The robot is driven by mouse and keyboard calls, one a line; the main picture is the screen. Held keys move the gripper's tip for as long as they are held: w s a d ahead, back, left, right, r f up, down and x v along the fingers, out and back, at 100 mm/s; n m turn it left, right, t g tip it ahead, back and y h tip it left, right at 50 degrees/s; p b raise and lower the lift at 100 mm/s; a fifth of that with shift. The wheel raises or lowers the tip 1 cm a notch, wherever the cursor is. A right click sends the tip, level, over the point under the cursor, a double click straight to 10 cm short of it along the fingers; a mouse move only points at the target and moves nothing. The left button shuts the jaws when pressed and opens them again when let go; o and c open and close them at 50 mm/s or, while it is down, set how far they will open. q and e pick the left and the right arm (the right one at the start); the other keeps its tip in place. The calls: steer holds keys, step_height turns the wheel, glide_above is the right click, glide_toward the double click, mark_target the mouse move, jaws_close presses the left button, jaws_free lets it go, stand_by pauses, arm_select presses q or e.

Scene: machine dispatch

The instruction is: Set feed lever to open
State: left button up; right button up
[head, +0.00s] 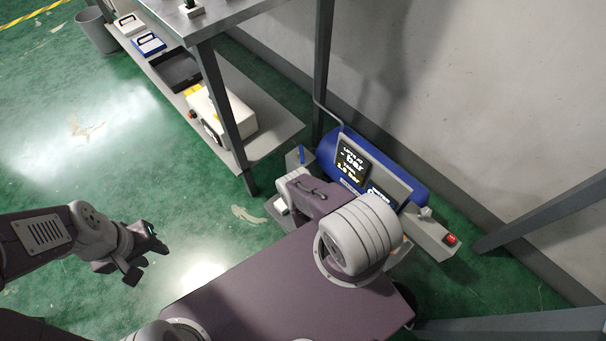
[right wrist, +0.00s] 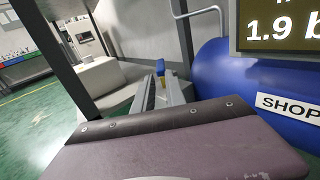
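A blue upright handle (head: 302,155), which looks like the feed lever, stands on a grey block at the left end of the blue compressor tank (head: 405,177). In the right wrist view a small blue and yellow piece (right wrist: 160,70) shows beyond my purple wrist, between grey bars. I cannot tell whether these bars are my fingers or part of the machine. My right arm reaches to the front of the machine in the head view, and its fingertips are hidden there. My left gripper (head: 146,260) is open and empty above the green floor, far from the machine.
A dark display (head: 351,162) faces out from the tank; it also shows in the right wrist view (right wrist: 280,24). A red button (head: 450,239) sits at the machine's right end. A metal table leg (head: 224,115) and low shelf (head: 275,128) stand close left. Floor at left is clear.

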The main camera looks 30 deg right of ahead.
steer(key=shift+d+f+m, duration=0.1)
steer(key=shift+f+m, duration=0.05)
steer(key=shift+m, duration=0.75)
jaws_close()
steer(key=s+d+f+m+g+h, duration=0.2)
steer(key=s+d+m+g, duration=0.15)
steer(key=m, duration=0.35)
steer(key=m+t+h+b, duration=0.1)
steer(key=m+h+b, duration=0.1)
steer(key=m+b, duration=1.4)
glide_toward(302, 156)
steer(key=a+n+b, duration=0.4)
steer(key=a, duration=0.3)
steer(key=w+d+b, duration=0.2)
steer(key=d, duration=0.1)
steer(key=w+d+b, duration=0.2)
steer(key=d, duration=0.1)
steer(key=w+d+b, duration=0.2)
steer(key=d+b, duration=0.1)
steer(key=d, duration=0.1)
steer(key=shift+w+f, duration=0.3)
